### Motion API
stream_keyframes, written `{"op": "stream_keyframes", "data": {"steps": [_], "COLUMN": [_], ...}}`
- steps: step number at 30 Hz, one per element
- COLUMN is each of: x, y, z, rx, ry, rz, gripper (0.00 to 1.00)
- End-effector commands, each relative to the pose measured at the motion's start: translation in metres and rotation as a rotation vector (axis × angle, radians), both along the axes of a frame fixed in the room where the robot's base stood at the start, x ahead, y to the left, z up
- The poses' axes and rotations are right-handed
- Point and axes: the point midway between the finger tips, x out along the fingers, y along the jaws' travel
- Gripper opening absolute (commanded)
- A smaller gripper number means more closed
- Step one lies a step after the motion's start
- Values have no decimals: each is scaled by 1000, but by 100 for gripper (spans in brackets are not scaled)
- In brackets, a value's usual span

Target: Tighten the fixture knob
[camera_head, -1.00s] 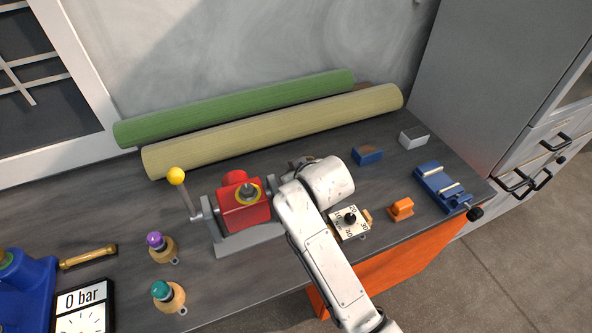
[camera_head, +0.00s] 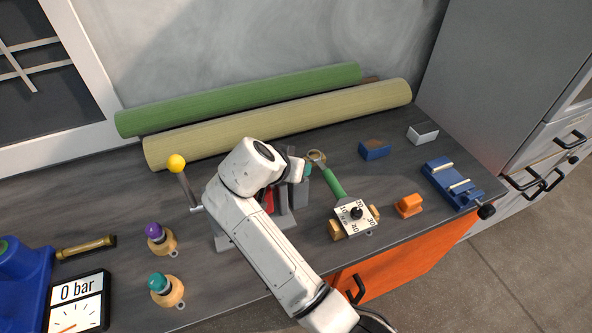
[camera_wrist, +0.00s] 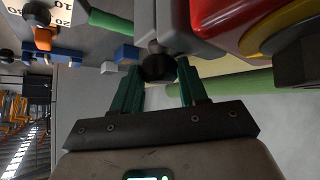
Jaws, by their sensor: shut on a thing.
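The fixture knob (camera_wrist: 158,66) is black and sits between my gripper's two green fingers in the wrist view. My gripper (camera_wrist: 160,80) is shut on it. The knob is on the side of the grey fixture (camera_wrist: 180,35), which holds the red body (camera_wrist: 250,25) with its yellow ring. In the head view my arm covers most of the fixture (camera_head: 222,243) and much of the red body (camera_head: 267,200). My gripper (camera_head: 306,170) shows there only as a bit of green finger at the fixture's right. The knob is hidden in that view.
A green-handled wrench (camera_head: 331,183) with a dial plate (camera_head: 356,222) lies close to the right. Beyond are an orange block (camera_head: 409,205), a blue block (camera_head: 374,149) and a blue vise (camera_head: 451,184). A yellow-balled lever (camera_head: 176,164) stands left; two rolls (camera_head: 280,122) (camera_head: 240,99) lie behind.

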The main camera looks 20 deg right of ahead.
Motion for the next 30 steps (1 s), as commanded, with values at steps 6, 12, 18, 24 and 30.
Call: {"op": "stream_keyframes", "data": {"steps": [6,12,18,24,30], "x": [2,2,2,2,2], "y": [1,1,1,1,1], "z": [2,2,3,3,2], "rx": [-1,-1,-1,-1,0], "ry": [-5,-4,-4,-5,-3], "rz": [-86,-123,-128,-128,-127], "gripper": [12,12,12,12,54]}}
